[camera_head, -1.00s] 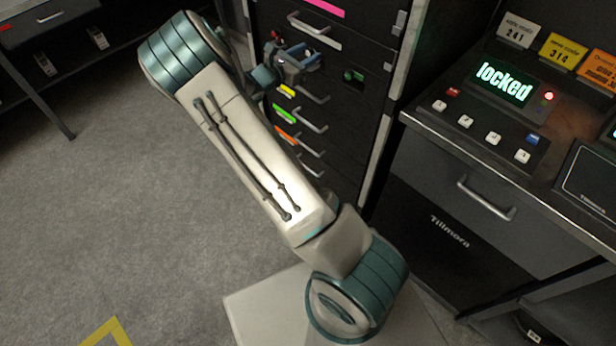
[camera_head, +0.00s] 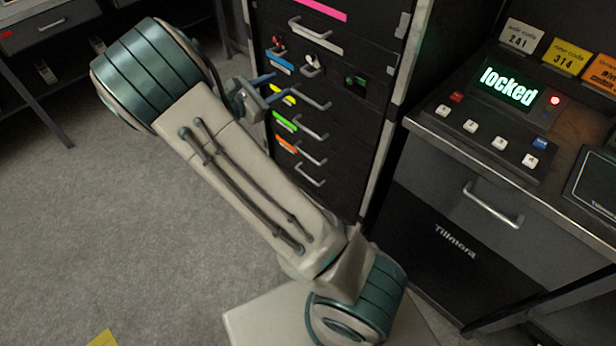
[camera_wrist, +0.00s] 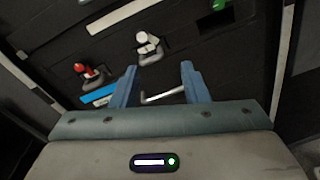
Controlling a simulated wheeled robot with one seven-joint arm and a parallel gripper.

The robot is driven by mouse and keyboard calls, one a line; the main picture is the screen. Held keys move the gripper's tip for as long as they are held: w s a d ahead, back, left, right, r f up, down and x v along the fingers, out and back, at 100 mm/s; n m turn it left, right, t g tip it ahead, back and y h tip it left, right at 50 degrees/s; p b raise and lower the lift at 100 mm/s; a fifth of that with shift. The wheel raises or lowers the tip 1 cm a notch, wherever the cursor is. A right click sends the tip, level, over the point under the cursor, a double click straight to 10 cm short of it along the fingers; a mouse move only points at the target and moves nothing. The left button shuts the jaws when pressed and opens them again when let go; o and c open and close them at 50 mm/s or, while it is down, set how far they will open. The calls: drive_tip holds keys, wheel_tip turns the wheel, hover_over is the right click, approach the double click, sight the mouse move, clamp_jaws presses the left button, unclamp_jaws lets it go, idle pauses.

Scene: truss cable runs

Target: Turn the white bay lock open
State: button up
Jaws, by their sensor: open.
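The white bay lock (camera_head: 311,63) is a white knob on the dark cabinet front, between a red lock (camera_head: 277,45) and a green lock (camera_head: 354,80). In the wrist view the white lock (camera_wrist: 147,42) sits beyond my fingers, with the red lock (camera_wrist: 86,71) to its left and the green lock (camera_wrist: 216,4) at the top right. My gripper (camera_head: 280,88) is open and empty, a little left of and below the white lock and apart from it. Its two blue fingers (camera_wrist: 158,72) point at the cabinet, with a drawer handle showing between them.
Below the locks are drawers with handles (camera_head: 312,133) and yellow, green and orange labels. A long handle (camera_head: 310,28) is above. At right, a console display (camera_head: 508,87) reads "locked", beside a red light (camera_head: 555,100). Open grey floor (camera_head: 90,200) lies left.

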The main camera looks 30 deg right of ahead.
drive_tip(key=s+f+m+g+y+b, duration=0.3)
drive_tip(key=s+f+m+y+b, duration=0.2)
drive_tip(key=s, duration=0.6)
drive_tip(key=s+f+m+g+y+b, duration=0.3)
drive_tip(key=s+f+m+y+b, duration=0.2)
drive_tip(key=s, duration=0.5)
drive_tip(key=shift+s+a+m+y, duration=0.4)
drive_tip(key=shift+m+y, duration=0.7)
drive_tip(key=shift+m, duration=0.4)
drive_tip(key=shift+r, duration=0.1)
